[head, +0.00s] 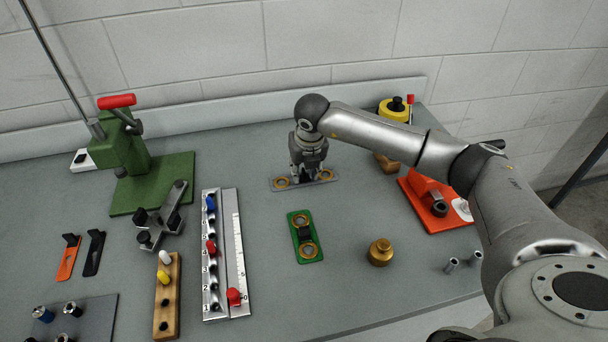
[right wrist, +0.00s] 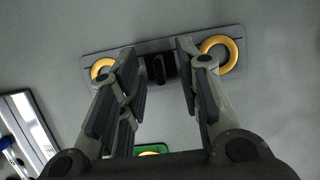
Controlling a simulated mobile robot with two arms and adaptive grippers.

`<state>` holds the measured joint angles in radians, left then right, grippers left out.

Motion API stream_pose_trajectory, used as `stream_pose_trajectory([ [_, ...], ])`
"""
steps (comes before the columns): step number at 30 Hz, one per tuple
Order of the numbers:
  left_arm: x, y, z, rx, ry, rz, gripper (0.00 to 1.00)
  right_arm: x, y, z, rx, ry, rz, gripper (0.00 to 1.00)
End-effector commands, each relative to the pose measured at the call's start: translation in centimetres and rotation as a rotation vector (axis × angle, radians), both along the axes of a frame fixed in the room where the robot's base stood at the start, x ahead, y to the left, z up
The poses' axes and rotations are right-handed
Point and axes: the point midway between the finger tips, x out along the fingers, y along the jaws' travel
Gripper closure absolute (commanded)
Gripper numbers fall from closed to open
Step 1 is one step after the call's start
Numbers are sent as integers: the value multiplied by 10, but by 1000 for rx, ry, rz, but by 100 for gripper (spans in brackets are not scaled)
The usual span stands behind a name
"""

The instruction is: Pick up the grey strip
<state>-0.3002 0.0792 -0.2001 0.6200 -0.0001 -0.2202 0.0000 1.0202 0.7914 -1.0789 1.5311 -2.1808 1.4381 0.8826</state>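The grey strip (head: 303,184) lies flat on the bench towards the back, with an orange-yellow ring at each end. In the right wrist view the grey strip (right wrist: 140,73) has a black grip block (right wrist: 161,68) at its middle. My right gripper (head: 308,172) points down over the strip's middle and hides the block in the head view. In the right wrist view my right gripper (right wrist: 156,62) is open, one finger on each side of the block, with gaps between. Whether the fingertips reach down to block height is hard to tell. My left gripper is not in view.
A green strip (head: 301,252) with similar rings lies in front. A brass weight (head: 380,252) and a red-orange fixture (head: 437,205) are to the right. A green press (head: 122,155), a numbered rail (head: 214,270) and a wooden block (head: 168,305) stand left. A wall is behind.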

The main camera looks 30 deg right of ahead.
Motion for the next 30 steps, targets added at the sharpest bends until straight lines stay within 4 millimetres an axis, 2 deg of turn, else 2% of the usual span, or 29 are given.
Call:
stream_pose_trajectory([
  [9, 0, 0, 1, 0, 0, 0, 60, 2, -1, -6, -1, -1, 1, 69],
  [15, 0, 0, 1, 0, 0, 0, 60, 2, -1, -6, -1, -1, 1, 95],
  [17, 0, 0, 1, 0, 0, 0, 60, 2, -1, -6, -1, -1, 1, 100],
  [30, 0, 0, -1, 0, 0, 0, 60, 2, -1, -2, 0, -2, 0, 100],
])
